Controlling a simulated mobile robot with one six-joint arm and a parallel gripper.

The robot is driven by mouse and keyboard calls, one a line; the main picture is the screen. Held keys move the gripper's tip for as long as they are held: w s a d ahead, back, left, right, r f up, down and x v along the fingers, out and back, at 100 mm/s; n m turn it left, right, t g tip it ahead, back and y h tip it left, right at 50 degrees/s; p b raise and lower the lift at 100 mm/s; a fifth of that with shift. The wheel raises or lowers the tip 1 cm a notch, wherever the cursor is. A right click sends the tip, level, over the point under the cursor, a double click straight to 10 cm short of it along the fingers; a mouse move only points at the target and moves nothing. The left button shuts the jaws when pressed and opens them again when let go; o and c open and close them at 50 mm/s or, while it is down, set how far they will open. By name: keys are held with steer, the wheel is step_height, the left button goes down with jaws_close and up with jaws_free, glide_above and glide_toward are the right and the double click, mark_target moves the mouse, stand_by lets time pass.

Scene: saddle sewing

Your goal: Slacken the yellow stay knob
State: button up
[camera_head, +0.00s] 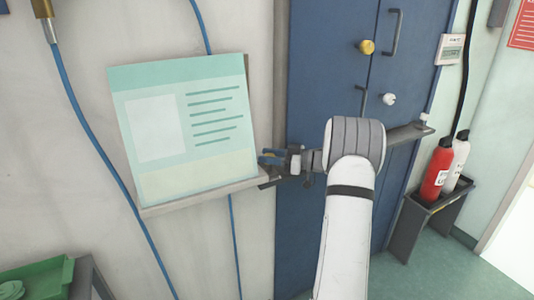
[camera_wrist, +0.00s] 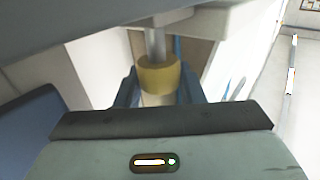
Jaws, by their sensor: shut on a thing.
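In the wrist view a yellow knob (camera_wrist: 157,76) hangs on a short metal shaft below a pale plate. My gripper (camera_wrist: 158,92) has its two blue fingers on either side of the knob and is shut on it. In the head view my gripper (camera_head: 270,158) is at the right edge of the board's ledge, in front of the wall beside the blue cabinet. The knob it holds cannot be made out there.
A pale green board (camera_head: 185,130) with printed lines leans on a ledge (camera_head: 205,196) left of my gripper. The blue cabinet (camera_head: 325,60) has a yellow round knob (camera_head: 366,47) and a white knob (camera_head: 388,99). Fire extinguishers (camera_head: 437,170) stand at right; a green tray (camera_head: 35,282) is lower left.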

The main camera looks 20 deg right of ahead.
steer(key=shift+n+g+y, duration=0.5)
steer(key=shift+n+g, duration=0.2)
steer(key=shift+g, duration=0.1)
steer(key=o, duration=1)
steer(key=b+v, duration=0.1)
steer(key=v, duration=0.5)
steer(key=shift+d, duration=0.25)
steer(key=shift+s+d, duration=0.4)
steer(key=shift+d, duration=0.15)
